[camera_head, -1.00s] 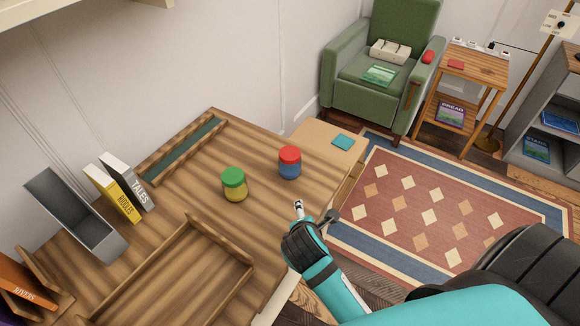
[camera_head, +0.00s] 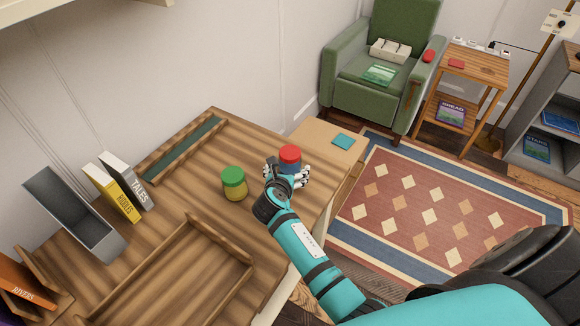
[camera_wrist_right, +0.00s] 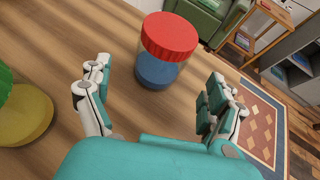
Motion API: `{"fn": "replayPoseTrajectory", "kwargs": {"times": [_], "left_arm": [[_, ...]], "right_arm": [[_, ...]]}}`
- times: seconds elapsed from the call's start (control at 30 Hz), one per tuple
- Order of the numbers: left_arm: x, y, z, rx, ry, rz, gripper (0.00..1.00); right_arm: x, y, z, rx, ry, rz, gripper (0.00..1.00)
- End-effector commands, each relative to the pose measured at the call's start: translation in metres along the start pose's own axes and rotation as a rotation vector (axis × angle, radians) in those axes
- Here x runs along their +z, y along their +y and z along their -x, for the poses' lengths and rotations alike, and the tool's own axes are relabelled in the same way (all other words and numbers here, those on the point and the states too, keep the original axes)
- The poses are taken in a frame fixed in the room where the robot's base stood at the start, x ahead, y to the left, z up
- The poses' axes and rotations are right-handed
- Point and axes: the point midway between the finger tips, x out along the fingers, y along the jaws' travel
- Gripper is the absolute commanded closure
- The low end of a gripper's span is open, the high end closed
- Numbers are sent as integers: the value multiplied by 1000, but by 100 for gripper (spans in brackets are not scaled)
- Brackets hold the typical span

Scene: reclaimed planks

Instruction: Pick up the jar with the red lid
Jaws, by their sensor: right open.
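The jar with the red lid (camera_head: 290,154) stands upright on the wooden table (camera_head: 190,180), near its right edge; its blue lower part is mostly hidden behind my gripper in the head view. In the right wrist view the jar (camera_wrist_right: 163,65) stands ahead, between the lines of the two spread fingers and beyond their tips. My right gripper (camera_head: 287,173) is open, close to the jar's near side. It also shows in the right wrist view (camera_wrist_right: 155,90), with nothing between its fingers near the palm. My left gripper is not in view.
A jar with a green lid (camera_head: 234,184) stands just left of my right gripper. A wooden tray (camera_head: 185,270) lies nearer on the table. Books (camera_head: 125,190) and a grey bin (camera_head: 75,215) stand at the left. A long holder (camera_head: 185,150) lies along the wall.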

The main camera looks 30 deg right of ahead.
Motion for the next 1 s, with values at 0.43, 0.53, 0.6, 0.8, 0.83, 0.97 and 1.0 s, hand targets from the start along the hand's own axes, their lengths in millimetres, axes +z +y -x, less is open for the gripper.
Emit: {"fn": "replayPoseTrajectory", "kwargs": {"times": [0.43, 0.53, 0.6, 0.8, 0.83, 0.97, 1.0], "left_arm": [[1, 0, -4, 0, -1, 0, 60], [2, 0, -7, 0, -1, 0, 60], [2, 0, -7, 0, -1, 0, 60], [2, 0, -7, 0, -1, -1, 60], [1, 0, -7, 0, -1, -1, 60], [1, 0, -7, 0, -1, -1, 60], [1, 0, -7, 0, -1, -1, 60]], "right_arm": [[0, 0, -48, -1, 0, -1, 9], [-1, 0, -62, -1, -1, 0, 9], [-1, 0, -69, -1, 0, -1, 9], [-1, 0, -72, 1, 0, -1, 9], [-1, 0, -72, 1, 0, -1, 9], [-1, 0, -72, 0, 0, -1, 19], [-1, 0, -72, 0, 0, -1, 24]]}}
